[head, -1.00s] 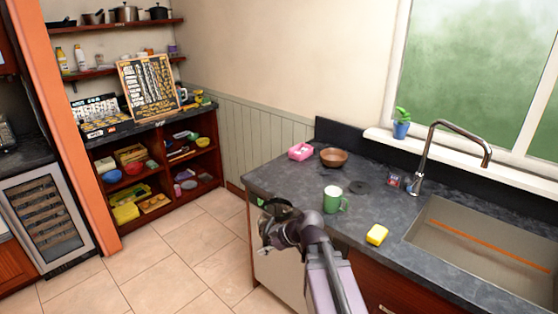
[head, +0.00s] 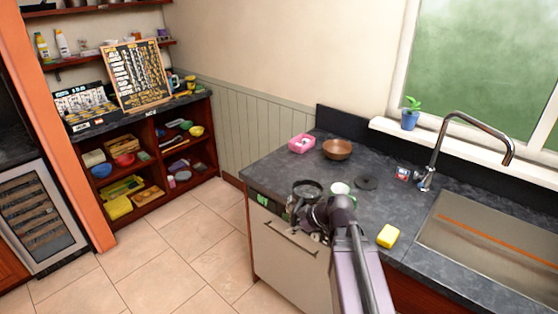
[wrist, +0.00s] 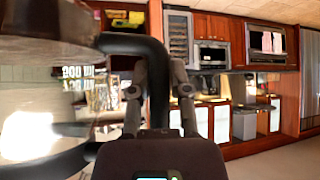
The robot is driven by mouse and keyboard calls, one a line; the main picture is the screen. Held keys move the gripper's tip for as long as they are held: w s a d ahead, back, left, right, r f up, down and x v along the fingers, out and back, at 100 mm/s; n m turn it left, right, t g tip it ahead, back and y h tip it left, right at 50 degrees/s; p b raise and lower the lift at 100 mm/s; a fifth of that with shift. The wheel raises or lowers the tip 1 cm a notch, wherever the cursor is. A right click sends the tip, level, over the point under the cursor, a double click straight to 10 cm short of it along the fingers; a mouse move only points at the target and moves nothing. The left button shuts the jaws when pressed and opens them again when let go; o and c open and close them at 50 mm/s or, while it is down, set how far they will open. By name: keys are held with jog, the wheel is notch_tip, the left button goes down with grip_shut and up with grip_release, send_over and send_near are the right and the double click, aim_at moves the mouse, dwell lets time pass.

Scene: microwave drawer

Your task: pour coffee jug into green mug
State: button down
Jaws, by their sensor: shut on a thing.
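The coffee jug (head: 307,184) has a dark round rim and is held up near the counter's front edge, just left of the green mug in the head view. In the wrist view its glass body (wrist: 45,112) fills the left side. My gripper (wrist: 159,88) is shut on the jug's black handle (wrist: 155,62). It also shows in the head view (head: 322,212).
A brown bowl (head: 337,149), a pink box (head: 301,144) and a dark disc (head: 365,183) lie behind the mug on the counter (head: 280,166). A yellow sponge (head: 388,236) lies to the right, before the sink (head: 470,240). A dishwasher front (head: 285,262) is below.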

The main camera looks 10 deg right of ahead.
jog(key=shift+a, duration=0.1)
jog(key=shift+w+r+m+p, duration=0.25)
jog(key=shift+w+m+p, duration=0.05)
jog(key=shift+w, duration=0.15)
jog(key=w+r+m+t+h+p, duration=0.1)
jog(key=w+m, duration=0.1)
jog(key=w, duration=0.1)
jog(key=w+d+r+m+t+h+p, duration=0.1)
jog(key=w+r+m+h+p, duration=0.1)
jog(key=w, duration=0.2)
jog(key=w+r+m+t+h+p, duration=0.1)
jog(key=w+r+m+p, duration=0.1)
jog(key=w+m, duration=0.1)
jog(key=shift+w+d+r, duration=0.15)
jog(key=shift+w+d, duration=0.15)
jog(key=shift+w, duration=0.2)
jog(key=w+a+r+m+h+p, duration=0.1)
jog(key=w+r+m+h+p, duration=0.3)
jog(key=w, duration=0.6)
jog(key=shift+a+r+m+t+p, duration=0.25)
jog(key=shift+r+m+t+p, duration=0.2)
jog(key=shift+m, duration=0.45)
notch_tip(320, 180, down, 3)
jog(key=b, duration=0.3)
